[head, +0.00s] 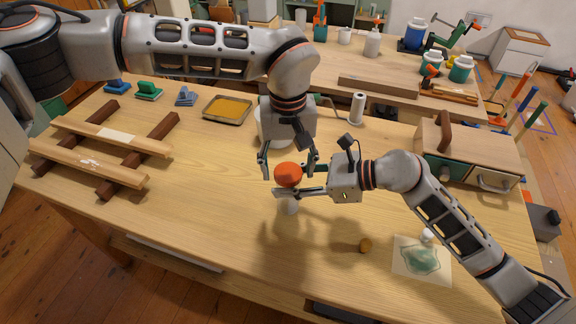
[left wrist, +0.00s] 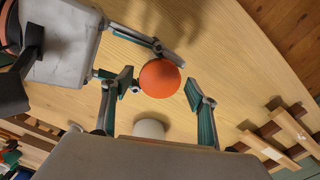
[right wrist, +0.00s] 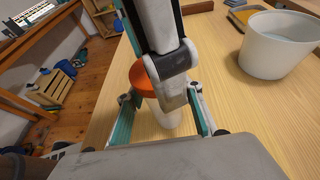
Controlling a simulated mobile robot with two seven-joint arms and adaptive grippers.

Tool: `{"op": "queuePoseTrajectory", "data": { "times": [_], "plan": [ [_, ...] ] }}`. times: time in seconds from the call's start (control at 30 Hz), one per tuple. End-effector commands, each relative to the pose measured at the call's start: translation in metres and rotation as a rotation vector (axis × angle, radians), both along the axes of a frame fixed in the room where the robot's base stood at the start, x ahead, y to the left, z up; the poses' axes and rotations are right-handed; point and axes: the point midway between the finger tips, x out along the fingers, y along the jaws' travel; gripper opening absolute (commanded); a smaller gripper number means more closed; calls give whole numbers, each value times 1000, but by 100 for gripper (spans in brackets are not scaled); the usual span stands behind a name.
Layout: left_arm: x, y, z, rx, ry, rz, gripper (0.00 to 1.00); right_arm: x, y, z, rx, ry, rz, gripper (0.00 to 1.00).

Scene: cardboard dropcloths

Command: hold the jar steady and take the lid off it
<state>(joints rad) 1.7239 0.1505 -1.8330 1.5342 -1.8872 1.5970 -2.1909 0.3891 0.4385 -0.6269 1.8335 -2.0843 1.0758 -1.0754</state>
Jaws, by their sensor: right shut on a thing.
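The jar (head: 291,206) is white with a round orange lid (head: 288,173). It stands upright near the middle of the wooden table, and the lid is on its top. My right gripper (head: 289,185) comes in from the right and is shut on the jar below the lid. The right wrist view shows the white jar body (right wrist: 166,118) between its fingers. My left gripper (head: 288,168) points down from above, open, with a finger on either side of the lid. In the left wrist view gaps show beside the lid (left wrist: 160,78). A left finger hides part of the lid in the right wrist view.
A white bucket (right wrist: 278,45) stands just behind the left gripper. A paint tray (head: 227,109) and wooden rack (head: 100,150) lie to the left. A drawer box (head: 470,155) stands at the right. The front left tabletop is clear.

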Motion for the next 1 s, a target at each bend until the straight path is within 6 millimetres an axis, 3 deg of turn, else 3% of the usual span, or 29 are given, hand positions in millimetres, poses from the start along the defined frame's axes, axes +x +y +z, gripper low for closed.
{"op": "queuePoseTrajectory", "data": {
  "times": [0.33,0.7,0.97,1.0],
  "plan": [
    [0,0,3,0,-1,0,58,0,0,0,-1,2,1,0],
    [1,0,43,-1,-2,1,58,0,0,0,-1,1,0,0],
    [0,0,45,0,0,0,58,0,0,0,-1,1,0,0],
    [0,0,45,0,0,0,58,0,0,0,-1,0,0,46]
  ]
}}
